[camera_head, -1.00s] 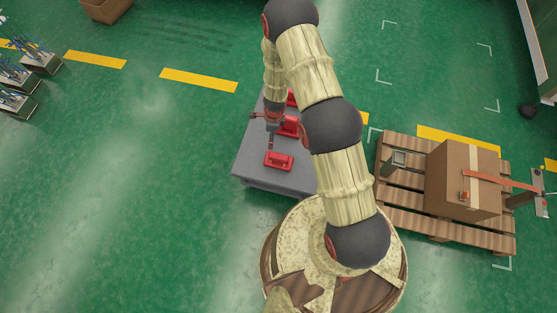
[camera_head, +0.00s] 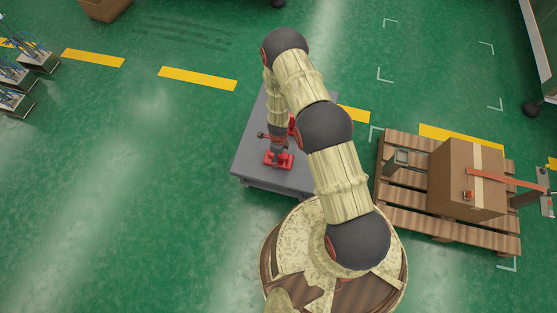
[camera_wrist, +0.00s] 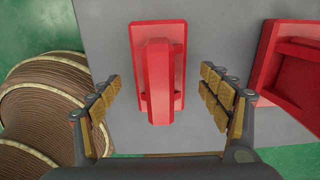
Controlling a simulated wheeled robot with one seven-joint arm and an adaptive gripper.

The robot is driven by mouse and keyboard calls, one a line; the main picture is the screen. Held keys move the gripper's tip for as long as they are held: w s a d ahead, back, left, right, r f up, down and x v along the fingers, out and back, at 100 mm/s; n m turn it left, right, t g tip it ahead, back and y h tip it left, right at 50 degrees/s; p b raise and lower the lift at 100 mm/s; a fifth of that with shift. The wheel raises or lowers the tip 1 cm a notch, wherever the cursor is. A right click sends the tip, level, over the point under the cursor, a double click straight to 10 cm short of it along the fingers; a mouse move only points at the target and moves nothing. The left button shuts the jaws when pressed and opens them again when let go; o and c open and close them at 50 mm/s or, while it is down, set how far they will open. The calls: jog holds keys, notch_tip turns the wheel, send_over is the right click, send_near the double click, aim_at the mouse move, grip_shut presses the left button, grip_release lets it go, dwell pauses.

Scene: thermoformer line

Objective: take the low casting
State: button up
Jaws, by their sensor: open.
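The low casting, a red block with a raised ridge on a flat base, lies on the grey table (camera_head: 252,160). In the wrist view the casting (camera_wrist: 158,75) lies ahead of and between the fingers of my gripper (camera_wrist: 163,95). The fingers are spread, with a gap on each side of the casting. In the head view my gripper (camera_head: 277,156) is right over the casting (camera_head: 285,162) and partly hides it. I cannot tell the height left between them.
A larger red casting (camera_wrist: 292,65) lies to the right on the same table in the wrist view. A wooden pallet (camera_head: 395,205) with a cardboard box (camera_head: 455,180) stands right of the table. The floor left of the table is clear.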

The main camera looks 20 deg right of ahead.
notch_tip(320, 180, down, 3)
jog(key=shift+f+b, duration=0.1)
jog(key=shift+b, duration=0.75)
jog(key=shift+c, duration=0.3)
jog(key=shift+c, duration=1.2)
grip_shut()
